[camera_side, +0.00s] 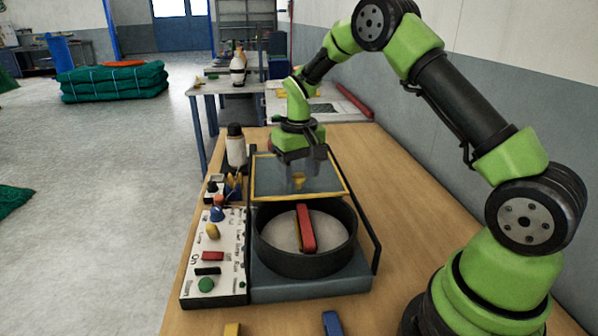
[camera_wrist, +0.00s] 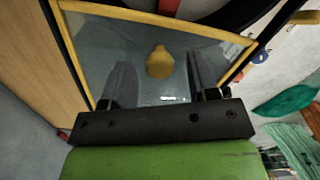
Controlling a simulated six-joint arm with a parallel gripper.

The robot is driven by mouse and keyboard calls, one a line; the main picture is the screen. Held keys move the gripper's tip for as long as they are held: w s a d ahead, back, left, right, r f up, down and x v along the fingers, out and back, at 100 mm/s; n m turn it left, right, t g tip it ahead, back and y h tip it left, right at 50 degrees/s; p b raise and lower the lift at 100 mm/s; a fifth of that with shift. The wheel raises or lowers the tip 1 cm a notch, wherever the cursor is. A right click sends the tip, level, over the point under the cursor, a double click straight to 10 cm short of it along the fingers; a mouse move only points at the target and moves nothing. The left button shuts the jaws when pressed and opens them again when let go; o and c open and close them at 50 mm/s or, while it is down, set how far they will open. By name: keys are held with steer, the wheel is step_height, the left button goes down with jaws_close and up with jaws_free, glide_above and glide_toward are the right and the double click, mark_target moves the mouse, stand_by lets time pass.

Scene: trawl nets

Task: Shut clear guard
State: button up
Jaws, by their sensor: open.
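The clear guard is a see-through panel in a yellow frame (camera_side: 265,192). It sits over the rear of the machine between two dark side rails, leaving the round dark bowl (camera_side: 305,264) in front uncovered. A yellow knob (camera_side: 299,181) stands on the panel. My gripper (camera_side: 300,174) is over the panel, pointing down, with the knob between its fingers. In the wrist view, the open fingers (camera_wrist: 160,70) stand on either side of the knob (camera_wrist: 160,63), with a gap on each side. The guard's yellow frame (camera_wrist: 150,16) also shows there.
A red bar (camera_side: 306,229) lies across the bowl. Left of it is a white control panel (camera_side: 217,265) with coloured knobs and buttons. A bottle (camera_side: 236,148) stands behind the panel. Yellow (camera_side: 232,329) and blue (camera_side: 332,323) pieces lie at the front. The table right of the machine is clear.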

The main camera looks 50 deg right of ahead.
steer(key=shift+f, duration=0.2)
steer(key=shift+c, duration=0.3)
jaws_close()
steer(key=s+a, duration=1.1)
steer(key=shift+s+a, duration=0.3)
steer(key=shift+s, duration=0.05)
steer(key=shift+o, duration=0.3)
jaws_free()
step_height(320, 180, up, 10)
